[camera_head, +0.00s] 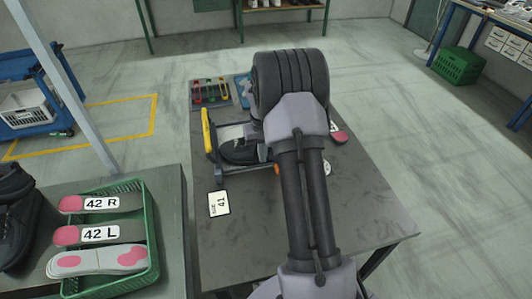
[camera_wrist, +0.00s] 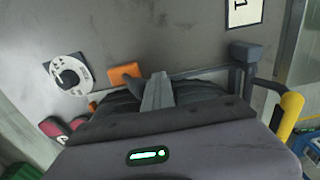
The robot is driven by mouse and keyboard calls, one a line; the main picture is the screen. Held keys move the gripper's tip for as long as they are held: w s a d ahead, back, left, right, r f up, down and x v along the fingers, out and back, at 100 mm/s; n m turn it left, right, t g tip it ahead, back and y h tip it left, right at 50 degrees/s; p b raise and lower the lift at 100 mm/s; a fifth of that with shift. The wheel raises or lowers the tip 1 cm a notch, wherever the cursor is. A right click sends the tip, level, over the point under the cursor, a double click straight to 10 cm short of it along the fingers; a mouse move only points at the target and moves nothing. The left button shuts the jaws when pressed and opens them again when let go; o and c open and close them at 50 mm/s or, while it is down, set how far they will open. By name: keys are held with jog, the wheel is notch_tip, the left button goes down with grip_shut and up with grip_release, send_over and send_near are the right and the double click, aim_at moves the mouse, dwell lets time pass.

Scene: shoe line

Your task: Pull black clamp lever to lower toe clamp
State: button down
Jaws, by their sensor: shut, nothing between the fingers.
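The shoe fixture, a grey frame (camera_wrist: 200,72) holding a dark shoe (camera_head: 240,152), stands on the table left of my arm. In the wrist view my gripper (camera_wrist: 157,78) appears as narrow grey fingers, shut with nothing between them, over the dark shape in the frame. Just left of the fingertips are a dark pointed part (camera_wrist: 134,84) and an orange block (camera_wrist: 125,73). I cannot tell whether the dark part is the black clamp lever, or whether the fingers touch it. The toe clamp is not clearly visible. In the head view my arm hides my gripper and the fixture's right side.
A yellow handle (camera_head: 208,130) rises at the fixture's left. A size card (camera_head: 219,203) lies in front; a white dial (camera_wrist: 70,75) and pink-black insole (camera_head: 338,136) lie right of my arm. A tool tray (camera_head: 210,92) is behind. The table's front is mostly clear.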

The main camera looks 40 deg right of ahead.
jog(key=shift+f, duration=0.1)
jog(key=shift+w+a, duration=0.25)
jog(key=shift+a, duration=0.3)
notch_tip(320, 180, up, 9)
jog(key=p, duration=0.7)
